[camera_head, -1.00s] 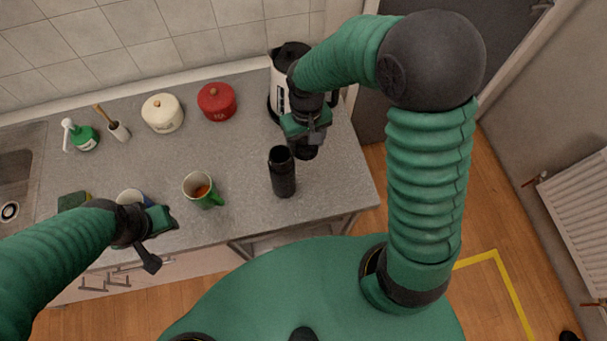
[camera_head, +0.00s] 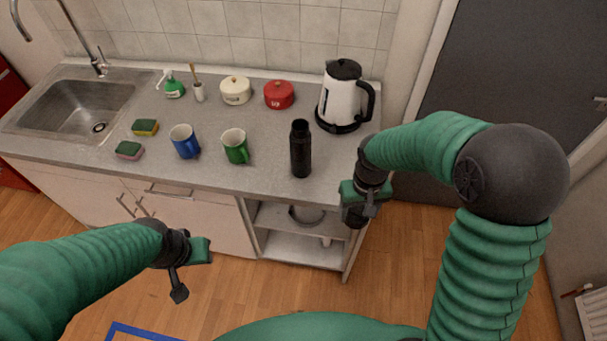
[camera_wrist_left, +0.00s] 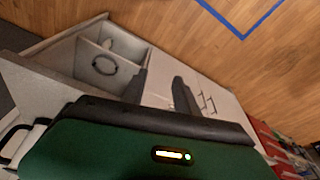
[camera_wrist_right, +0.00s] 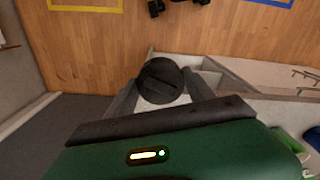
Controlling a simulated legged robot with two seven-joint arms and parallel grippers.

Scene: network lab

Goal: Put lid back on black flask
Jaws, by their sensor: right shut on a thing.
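The black flask (camera_head: 300,150) stands upright and lidless near the front edge of the counter, left of my right gripper. My right gripper (camera_head: 355,210) is shut on a round black lid, which shows between its fingers in the right wrist view (camera_wrist_right: 160,80). In the head view this gripper hangs just off the counter's front right corner, apart from the flask. My left gripper (camera_head: 190,270) is open and empty in front of the cupboards, below counter height. In the left wrist view its two fingers (camera_wrist_left: 158,90) are spread with nothing between them.
A white and black kettle (camera_head: 340,97) stands behind the flask. A green mug (camera_head: 235,147) and blue mug (camera_head: 185,142) are left of it. A red pot (camera_head: 279,95) and cream pot (camera_head: 235,90) stand farther back. The counter right of the flask is clear.

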